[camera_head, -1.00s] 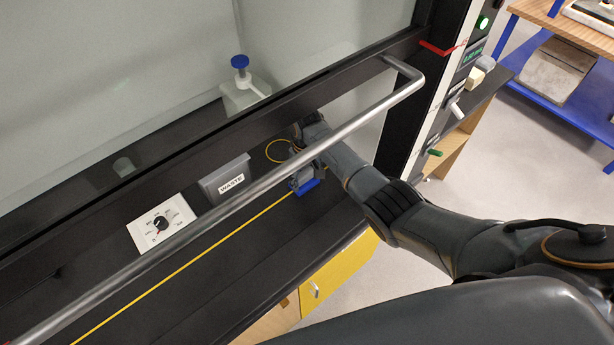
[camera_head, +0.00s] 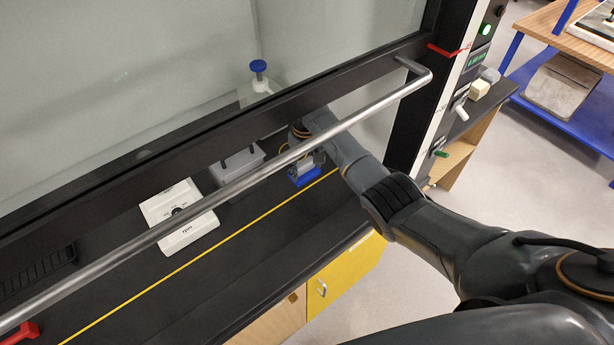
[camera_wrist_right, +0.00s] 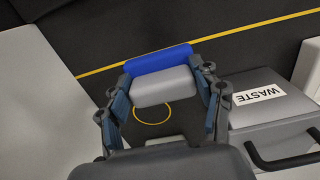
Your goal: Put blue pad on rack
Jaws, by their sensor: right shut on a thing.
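My right gripper (camera_head: 306,170) is shut on the blue pad (camera_head: 303,181) under the hood's front bar. In the right wrist view the pad (camera_wrist_right: 160,59) shows as a blue strip with a light grey block beside it, between the two fingers of the gripper (camera_wrist_right: 165,95). The pad is just behind the yellow line on the dark worktop; I cannot tell whether it touches the surface. A black slotted piece, seemingly the rack (camera_head: 38,273), lies at the far left, partly behind the bar. My left gripper is not in view.
A grey waste box (camera_head: 236,163) with a black handle stands left of my right gripper. A white rpm unit (camera_head: 178,215) is further left. A blue-capped bottle (camera_head: 258,86) stands behind the glass. The steel bar (camera_head: 240,180) crosses above the worktop. A red object (camera_head: 20,334) is at lower left.

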